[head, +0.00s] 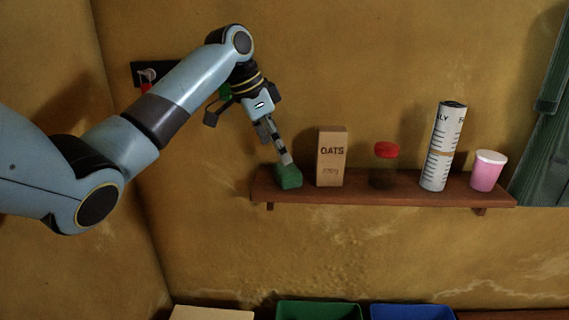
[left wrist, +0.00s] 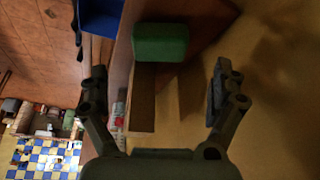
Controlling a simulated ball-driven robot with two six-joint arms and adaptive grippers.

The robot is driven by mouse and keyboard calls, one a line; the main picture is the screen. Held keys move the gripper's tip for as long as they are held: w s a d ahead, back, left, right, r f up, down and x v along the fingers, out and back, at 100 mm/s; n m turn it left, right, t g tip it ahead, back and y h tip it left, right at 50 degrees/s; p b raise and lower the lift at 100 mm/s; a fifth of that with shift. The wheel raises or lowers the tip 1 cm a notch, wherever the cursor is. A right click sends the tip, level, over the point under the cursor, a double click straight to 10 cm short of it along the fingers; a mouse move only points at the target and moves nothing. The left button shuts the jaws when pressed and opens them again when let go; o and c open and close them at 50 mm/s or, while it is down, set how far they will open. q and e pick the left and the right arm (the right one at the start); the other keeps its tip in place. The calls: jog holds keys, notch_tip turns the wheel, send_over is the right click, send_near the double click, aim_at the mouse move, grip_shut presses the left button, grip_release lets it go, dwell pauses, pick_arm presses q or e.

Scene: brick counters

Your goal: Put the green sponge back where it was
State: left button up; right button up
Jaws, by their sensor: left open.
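The green sponge (head: 288,178) rests on the left end of the wooden wall shelf (head: 380,194), left of the oats box. My left gripper (head: 279,148) is just above it, pointing down, with a finger overlapping the sponge's top edge in the head view. In the left wrist view the fingers of the left gripper (left wrist: 156,88) are spread wide, with nothing between them. The sponge (left wrist: 160,42) shows there just beyond the fingertips; I cannot tell whether a finger touches it. My right gripper is not in view.
On the shelf stand an oats box (head: 331,158), a red-lidded jar (head: 384,168), a rolled newspaper (head: 443,148) and a pink cup (head: 487,173). A dark hook rack (head: 146,74) hangs behind my arm. Green (head: 318,312) and blue (head: 412,313) bins stand below.

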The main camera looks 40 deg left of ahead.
pick_arm(q)
jog(key=v, duration=0.5)
jog(key=shift+s+r, duration=0.1)
jog(key=shift+r, duration=0.15)
